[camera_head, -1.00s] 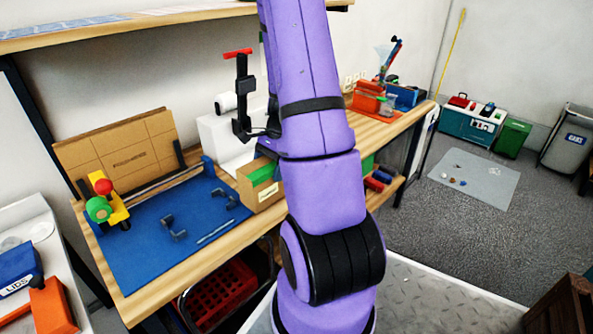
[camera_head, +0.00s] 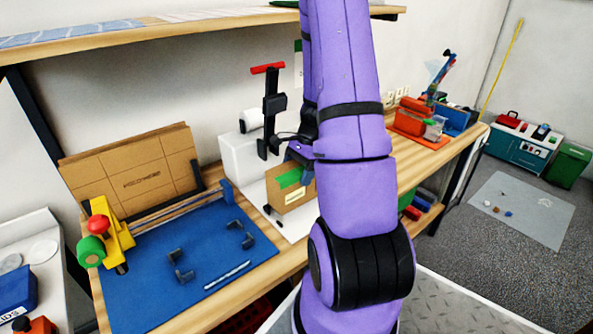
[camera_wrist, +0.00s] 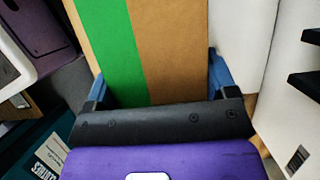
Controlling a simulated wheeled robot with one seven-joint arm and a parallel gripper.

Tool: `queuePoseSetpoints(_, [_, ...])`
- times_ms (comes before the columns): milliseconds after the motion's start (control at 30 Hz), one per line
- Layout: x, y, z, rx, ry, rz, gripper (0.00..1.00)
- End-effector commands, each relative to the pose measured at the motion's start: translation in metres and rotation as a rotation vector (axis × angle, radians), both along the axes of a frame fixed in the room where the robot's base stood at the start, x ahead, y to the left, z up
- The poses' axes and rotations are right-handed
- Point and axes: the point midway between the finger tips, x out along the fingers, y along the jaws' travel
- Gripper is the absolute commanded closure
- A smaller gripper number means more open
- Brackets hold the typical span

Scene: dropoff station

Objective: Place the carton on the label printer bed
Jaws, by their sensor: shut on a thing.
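The brown carton (camera_head: 292,197) has a green tape strip and a pale label. In the head view it is upright over the white label printer bed (camera_head: 272,210). I cannot tell whether its bottom touches the bed. The white label printer (camera_head: 240,153) stands behind and left of the carton. My gripper is mostly hidden behind my purple arm in the head view. In the wrist view my gripper (camera_wrist: 160,82) is shut on the carton (camera_wrist: 172,45), with a blue finger on each side. White surfaces lie to the right of the carton there.
A black stand with a red handle (camera_head: 271,105) rises beside the printer. A blue mat (camera_head: 190,262) with dark brackets lies to the left, with a yellow tape dispenser (camera_head: 112,236) at its edge. An orange tray (camera_head: 418,132) stands further right.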

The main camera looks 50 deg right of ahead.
Motion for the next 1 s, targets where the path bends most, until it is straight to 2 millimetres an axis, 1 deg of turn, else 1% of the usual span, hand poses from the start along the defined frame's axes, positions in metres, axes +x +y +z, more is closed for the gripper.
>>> queuePoseSetpoints(133, [0.000,0.000,-0.007,0.000,0.000,-0.001,0.62])
queuePoseSetpoints(300, [0.000,0.001,-0.028,0.002,0.001,-0.005,0.62])
queuePoseSetpoints(400, [0.001,0.000,-0.035,0.000,0.000,-0.005,0.62])
queuePoseSetpoints(767, [0.001,0.000,-0.038,0.000,0.000,-0.005,0.62])
queuePoseSetpoints(800, [0.001,0.000,-0.038,-0.001,-0.001,-0.006,0.12])
queuePoseSetpoints(867, [0.001,0.000,-0.038,-0.001,0.000,-0.005,0.00])
queuePoseSetpoints(1000, [0.001,0.000,-0.038,-0.001,0.000,-0.004,0.00])
